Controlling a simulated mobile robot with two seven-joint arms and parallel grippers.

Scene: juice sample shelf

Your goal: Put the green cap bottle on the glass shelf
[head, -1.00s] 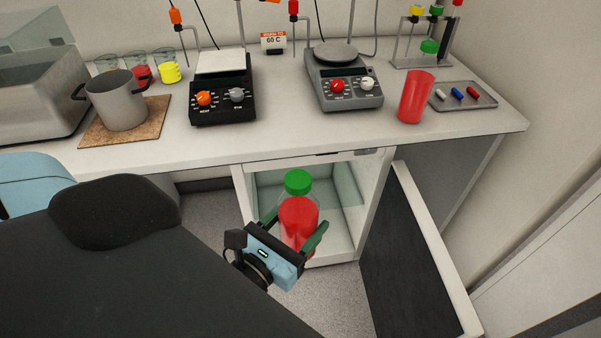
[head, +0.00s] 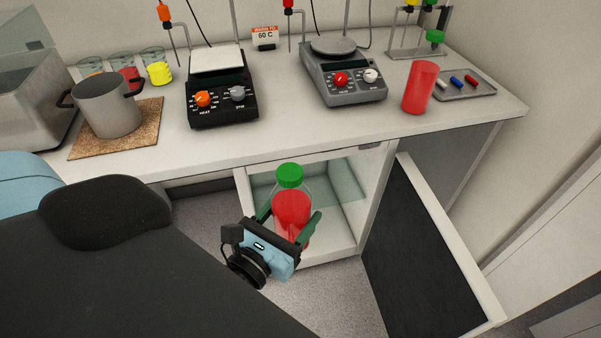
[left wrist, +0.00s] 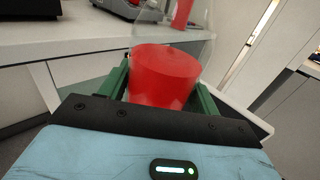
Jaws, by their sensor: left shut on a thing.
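The green cap bottle (head: 290,205) is a clear bottle with red juice and a green cap. It is upright between the green fingers of my left gripper (head: 288,222), which is shut on it in front of the open cabinet. In the left wrist view the bottle's red juice (left wrist: 165,75) fills the space between the fingers. The glass shelf (head: 347,184) shows as a greenish pane inside the cabinet, partly hidden behind the bottle. My right gripper is not in view.
The cabinet door (head: 425,255) stands open to the right. The counter (head: 290,138) above holds two hot plates, a pot (head: 107,107), a red cup (head: 419,87) and a tray (head: 466,93). Bare floor lies below the cabinet.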

